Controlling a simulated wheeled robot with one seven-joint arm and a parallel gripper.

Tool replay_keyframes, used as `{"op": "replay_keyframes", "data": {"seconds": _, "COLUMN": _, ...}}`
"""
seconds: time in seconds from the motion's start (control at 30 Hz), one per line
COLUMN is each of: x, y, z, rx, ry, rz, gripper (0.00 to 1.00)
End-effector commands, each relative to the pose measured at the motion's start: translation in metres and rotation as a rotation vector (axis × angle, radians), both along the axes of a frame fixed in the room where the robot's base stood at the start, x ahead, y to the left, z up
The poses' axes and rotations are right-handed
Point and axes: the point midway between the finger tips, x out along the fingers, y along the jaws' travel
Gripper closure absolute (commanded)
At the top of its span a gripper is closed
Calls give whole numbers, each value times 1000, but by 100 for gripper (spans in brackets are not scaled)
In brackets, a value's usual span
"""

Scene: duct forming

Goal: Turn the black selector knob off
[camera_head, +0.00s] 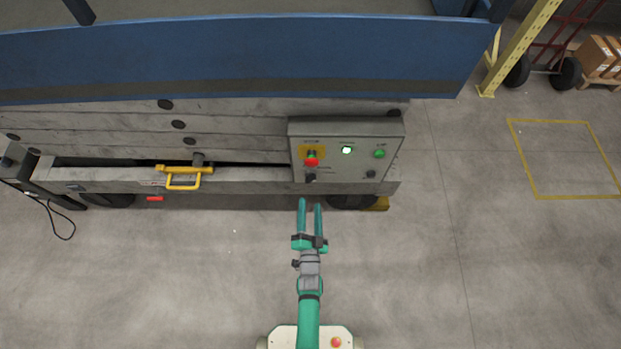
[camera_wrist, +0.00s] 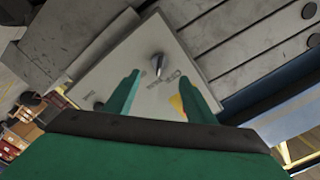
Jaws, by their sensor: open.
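A black selector knob (camera_head: 311,178) sits at the lower left of the grey control panel (camera_head: 340,172), below the red mushroom button (camera_head: 311,161). In the wrist view, a knob (camera_wrist: 157,66) stands out from the pale panel face, with small printed lettering beside it. My gripper (camera_head: 310,203) is open and empty, its two green fingers pointing at the panel just below that knob. In the wrist view the fingertips (camera_wrist: 160,80) lie on either side of the knob's line, apart from it as far as I can tell. The knob's exact angle is hard to read.
A second dark control (camera_head: 371,174) is at the panel's lower right. A lit white lamp (camera_head: 347,150) and a green button (camera_head: 379,154) sit above. A yellow handle (camera_head: 184,177) is left on the grey machine (camera_head: 240,187). The floor (camera_head: 180,270) around my arm is clear.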

Motion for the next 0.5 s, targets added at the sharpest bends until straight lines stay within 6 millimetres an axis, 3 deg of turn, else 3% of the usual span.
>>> {"op": "replay_keyframes", "data": {"seconds": 0.17, "x": 17, "y": 0, "z": 1, "rx": 2, "ry": -3, "rz": 0, "gripper": 50}}
{"op": "replay_keyframes", "data": {"seconds": 0.5, "x": 76, "y": -1, "z": 1, "rx": 0, "ry": -2, "rz": -1, "gripper": 50}}
